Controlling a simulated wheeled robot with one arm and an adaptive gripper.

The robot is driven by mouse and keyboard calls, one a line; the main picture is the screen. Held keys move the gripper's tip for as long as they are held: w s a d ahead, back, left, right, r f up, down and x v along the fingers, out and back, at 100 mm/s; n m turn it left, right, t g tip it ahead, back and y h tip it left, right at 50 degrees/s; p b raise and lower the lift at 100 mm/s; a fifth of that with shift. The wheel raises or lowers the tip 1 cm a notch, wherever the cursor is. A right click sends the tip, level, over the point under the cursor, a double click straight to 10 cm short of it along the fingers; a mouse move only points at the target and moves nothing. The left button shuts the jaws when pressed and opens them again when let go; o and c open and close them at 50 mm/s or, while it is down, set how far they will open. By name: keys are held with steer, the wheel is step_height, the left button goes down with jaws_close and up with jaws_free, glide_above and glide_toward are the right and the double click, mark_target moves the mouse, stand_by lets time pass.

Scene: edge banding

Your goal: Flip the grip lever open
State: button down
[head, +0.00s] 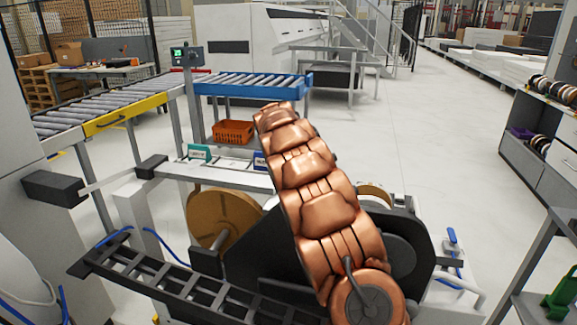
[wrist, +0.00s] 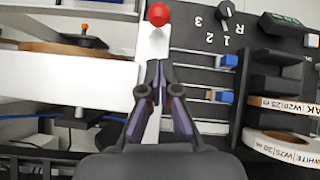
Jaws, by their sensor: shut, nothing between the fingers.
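My gripper (wrist: 158,68) shows in the wrist view with its dark fingers together and nothing between them. Its tips are over a white strip of the machine (wrist: 152,42), just below a red ball knob (wrist: 158,14). The knob is at the top edge and looks apart from the tips. It may be the end of the grip lever; I cannot tell for sure, and no lever shaft shows clearly. In the head view my own copper-coloured arm covers the gripper and much of the machine.
Right of the fingers, a dark panel (wrist: 200,62) carries numbers, a small dial and blue sliders (wrist: 224,97). Tape rolls (wrist: 285,146) lie at the lower right. An orange-knobbed post (wrist: 84,30) stands at left. A roller conveyor (head: 90,104) and a brown coil (head: 222,215) show beyond.

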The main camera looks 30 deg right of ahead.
steer(key=shift+p+x, duration=0.65)
steer(key=shift+x, duration=4)
steer(key=shift+r, duration=0.1)
